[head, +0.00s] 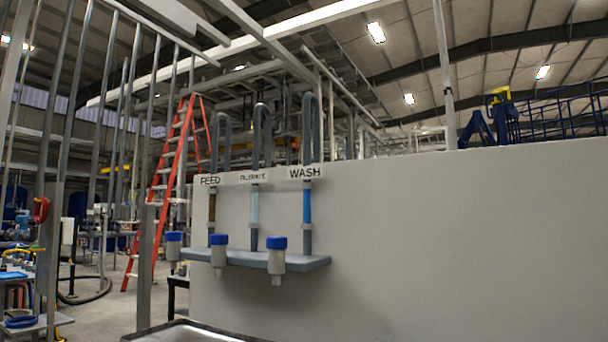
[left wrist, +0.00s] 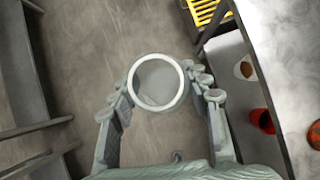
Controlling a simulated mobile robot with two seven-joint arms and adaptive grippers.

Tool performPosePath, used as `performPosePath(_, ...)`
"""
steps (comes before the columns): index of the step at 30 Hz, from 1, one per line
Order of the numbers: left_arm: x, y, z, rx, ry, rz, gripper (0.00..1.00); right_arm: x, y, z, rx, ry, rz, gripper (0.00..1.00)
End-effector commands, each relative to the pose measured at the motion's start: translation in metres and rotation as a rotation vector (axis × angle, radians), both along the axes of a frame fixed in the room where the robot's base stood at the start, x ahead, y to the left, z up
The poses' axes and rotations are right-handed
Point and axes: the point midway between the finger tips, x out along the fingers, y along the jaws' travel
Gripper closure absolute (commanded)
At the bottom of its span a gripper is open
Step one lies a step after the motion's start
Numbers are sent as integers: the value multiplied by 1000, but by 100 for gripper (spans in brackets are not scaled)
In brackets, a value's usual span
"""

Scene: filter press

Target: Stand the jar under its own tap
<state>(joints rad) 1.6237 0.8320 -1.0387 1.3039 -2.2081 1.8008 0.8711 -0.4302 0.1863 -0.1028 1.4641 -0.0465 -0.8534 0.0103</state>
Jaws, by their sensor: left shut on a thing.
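My left gripper (left wrist: 163,108) is shut on the jar (left wrist: 184,96), with a finger on each side of it. The jar shows as a round white rim from above, its inside greyish, and appears open at the top. The left wrist view has bare floor behind it. In the head view three pipes come down to a grey ledge, labelled FEED (head: 210,180), a middle label (head: 254,177) that is hard to read, and WASH (head: 305,172). Three white, blue-topped fittings, apparently the taps, line the ledge: left (head: 174,252), middle (head: 218,256), right (head: 277,262). The right gripper is out of view.
The grey ledge (head: 315,263) juts from a large pale wall (head: 450,240). A pale-rimmed surface (head: 190,325) shows at the bottom. An orange ladder (head: 165,190) stands behind. In the left wrist view, a yellow grate (left wrist: 203,10) and red round things (left wrist: 262,121) lie right of the jar.

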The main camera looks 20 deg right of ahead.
Motion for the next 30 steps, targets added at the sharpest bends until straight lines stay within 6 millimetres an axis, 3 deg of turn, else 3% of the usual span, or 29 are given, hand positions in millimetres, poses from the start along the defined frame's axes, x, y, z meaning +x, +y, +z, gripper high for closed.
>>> performPosePath(15, 0, 0, 0, 0, 0, 0, 81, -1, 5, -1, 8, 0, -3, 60)
performPosePath(19, -1, -6, -11, 0, 0, -67, 81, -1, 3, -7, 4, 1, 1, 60)
performPosePath(23, -5, -29, -37, 0, 4, -320, 81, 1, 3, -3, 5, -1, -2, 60)
performPosePath(30, -20, -85, -96, -7, 0, -968, 81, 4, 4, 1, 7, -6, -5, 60)
